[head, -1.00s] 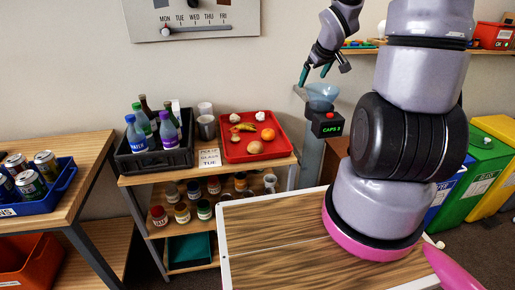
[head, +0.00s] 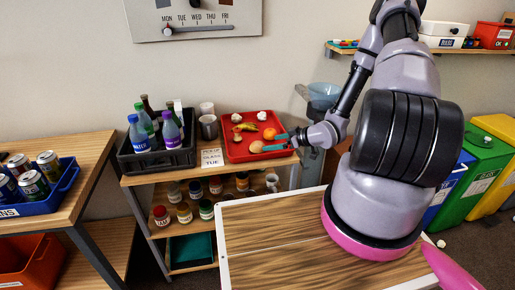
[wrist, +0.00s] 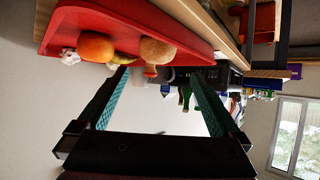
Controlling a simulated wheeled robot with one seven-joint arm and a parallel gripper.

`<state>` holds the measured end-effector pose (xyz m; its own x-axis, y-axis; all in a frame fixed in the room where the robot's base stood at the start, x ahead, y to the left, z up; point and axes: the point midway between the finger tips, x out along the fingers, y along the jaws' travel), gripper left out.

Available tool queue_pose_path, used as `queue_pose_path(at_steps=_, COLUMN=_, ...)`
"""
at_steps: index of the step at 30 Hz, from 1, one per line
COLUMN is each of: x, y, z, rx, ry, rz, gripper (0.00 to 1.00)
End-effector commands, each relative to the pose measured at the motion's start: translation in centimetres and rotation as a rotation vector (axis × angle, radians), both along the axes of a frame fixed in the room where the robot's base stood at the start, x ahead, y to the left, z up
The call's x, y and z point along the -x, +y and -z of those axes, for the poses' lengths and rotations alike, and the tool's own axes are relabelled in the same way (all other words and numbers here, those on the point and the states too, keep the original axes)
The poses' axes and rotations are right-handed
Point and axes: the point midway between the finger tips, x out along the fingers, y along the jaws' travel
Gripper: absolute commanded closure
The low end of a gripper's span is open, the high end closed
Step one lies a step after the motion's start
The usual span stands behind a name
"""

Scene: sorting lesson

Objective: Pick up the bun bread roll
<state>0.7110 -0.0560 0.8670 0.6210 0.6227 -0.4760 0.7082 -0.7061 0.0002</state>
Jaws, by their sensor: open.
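The bun bread roll (head: 256,147) is a round tan roll on the front right part of the red tray (head: 233,157). In the wrist view the roll (wrist: 157,52) shows on the red tray (wrist: 190,42), just beyond the fingertips and roughly centred between them. My gripper (head: 278,142) is at the tray's right side, pointing left toward the roll. In the wrist view my gripper (wrist: 160,76) has its teal fingers wide apart with nothing between them. Whether a fingertip touches the roll I cannot tell.
An orange (head: 268,134), a banana (head: 246,127) and crumpled white pieces share the tray. A black crate of bottles (head: 156,160) and a sign (head: 211,159) stand to its left. A funnel (head: 323,92) stands behind my arm. The wooden top in front (head: 270,245) is clear.

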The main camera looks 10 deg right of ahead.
Motion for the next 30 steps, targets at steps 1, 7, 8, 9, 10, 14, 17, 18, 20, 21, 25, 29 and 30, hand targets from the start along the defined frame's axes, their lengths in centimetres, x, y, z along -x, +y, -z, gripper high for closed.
queue_pose_path(at_steps=1, x=-0.5, y=0.6, z=0.5, rx=0.0, ry=0.001, rz=-0.002, gripper=0.0)
queue_pose_path(at_steps=7, x=-1.8, y=1.8, z=1.5, rx=0.002, ry=0.002, rz=0.0, gripper=0.0)
queue_pose_path(at_steps=8, x=-1.9, y=1.9, z=1.6, rx=0.002, ry=0.002, rz=0.0, gripper=0.0)
queue_pose_path(at_steps=9, x=-2.1, y=2.0, z=1.7, rx=0.002, ry=0.002, rz=0.0, gripper=0.0)
queue_pose_path(at_steps=10, x=-2.3, y=2.2, z=1.9, rx=0.002, ry=0.002, rz=-0.001, gripper=0.0)
queue_pose_path(at_steps=14, x=-3.6, y=3.2, z=3.1, rx=0.002, ry=0.003, rz=-0.001, gripper=0.0)
queue_pose_path(at_steps=17, x=-4.6, y=4.0, z=3.8, rx=0.003, ry=0.003, rz=-0.001, gripper=0.0)
queue_pose_path(at_steps=18, x=-4.8, y=4.2, z=4.0, rx=0.003, ry=0.003, rz=-0.001, gripper=0.0)
queue_pose_path(at_steps=20, x=-5.1, y=4.5, z=4.2, rx=0.003, ry=0.003, rz=0.0, gripper=0.0)
queue_pose_path(at_steps=21, x=-5.2, y=4.6, z=4.3, rx=0.003, ry=0.003, rz=0.001, gripper=0.0)
queue_pose_path(at_steps=25, x=-5.3, y=4.6, z=4.3, rx=0.003, ry=0.003, rz=0.001, gripper=0.0)
queue_pose_path(at_steps=29, x=-5.3, y=4.6, z=4.3, rx=0.003, ry=0.003, rz=0.001, gripper=0.11)
queue_pose_path(at_steps=30, x=-5.3, y=4.6, z=4.3, rx=0.003, ry=0.003, rz=0.001, gripper=0.27)
